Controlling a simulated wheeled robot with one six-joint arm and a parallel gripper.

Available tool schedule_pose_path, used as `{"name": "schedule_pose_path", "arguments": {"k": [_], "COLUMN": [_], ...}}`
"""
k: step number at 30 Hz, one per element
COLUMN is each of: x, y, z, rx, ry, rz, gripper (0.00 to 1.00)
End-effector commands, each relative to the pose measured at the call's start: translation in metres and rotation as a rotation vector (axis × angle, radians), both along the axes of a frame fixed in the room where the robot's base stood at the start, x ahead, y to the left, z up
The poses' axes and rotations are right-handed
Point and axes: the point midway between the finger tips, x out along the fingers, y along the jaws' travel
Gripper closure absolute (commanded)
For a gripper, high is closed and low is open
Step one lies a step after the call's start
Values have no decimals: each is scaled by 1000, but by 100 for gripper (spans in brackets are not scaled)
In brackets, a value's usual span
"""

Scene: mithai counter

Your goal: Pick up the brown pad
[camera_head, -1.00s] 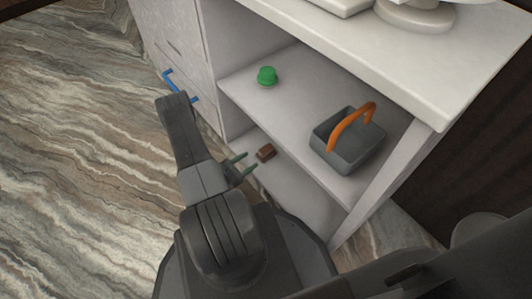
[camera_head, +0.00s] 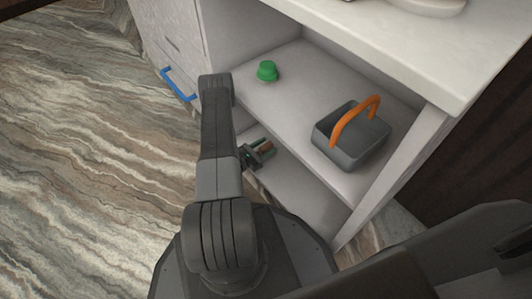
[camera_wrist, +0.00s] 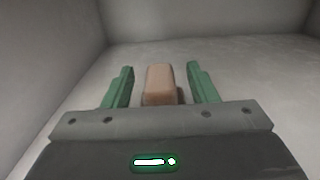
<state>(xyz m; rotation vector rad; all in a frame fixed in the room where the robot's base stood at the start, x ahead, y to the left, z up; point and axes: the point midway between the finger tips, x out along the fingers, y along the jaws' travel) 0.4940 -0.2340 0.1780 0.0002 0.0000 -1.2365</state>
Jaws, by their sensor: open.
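The brown pad (camera_wrist: 160,84) is a small block on the lower shelf (camera_head: 300,196) of the white counter. In the wrist view it lies between the two green fingers of my gripper (camera_wrist: 160,88), with a visible gap on each side. The fingers are open and hold nothing. In the head view my gripper (camera_head: 262,149) reaches into the lower compartment, and the pad is mostly hidden there by the fingers and the shelf above.
On the upper shelf stand a green lidded item (camera_head: 267,71) and a grey basket (camera_head: 345,158) with an orange handle (camera_head: 355,122). A blue handle (camera_head: 178,84) sticks out from the drawers at left. Compartment walls (camera_wrist: 70,60) stand around the gripper.

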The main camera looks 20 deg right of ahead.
Motion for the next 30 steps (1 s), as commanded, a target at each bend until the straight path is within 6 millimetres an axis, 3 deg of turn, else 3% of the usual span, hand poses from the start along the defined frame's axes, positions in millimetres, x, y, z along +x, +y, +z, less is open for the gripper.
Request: {"name": "schedule_pose_path", "arguments": {"k": [9, 15, 17, 25, 30], "x": [2, 2, 2, 2, 2], "y": [-4, -4, -4, -4, -4], "z": [0, 0, 0, 3, 30], "rx": [0, 0, 0, 0, -1], "ry": [0, 0, 0, 0, -1], "rz": [2, 1, 1, 1, 1], "gripper": [47, 87, 95, 95, 95]}}
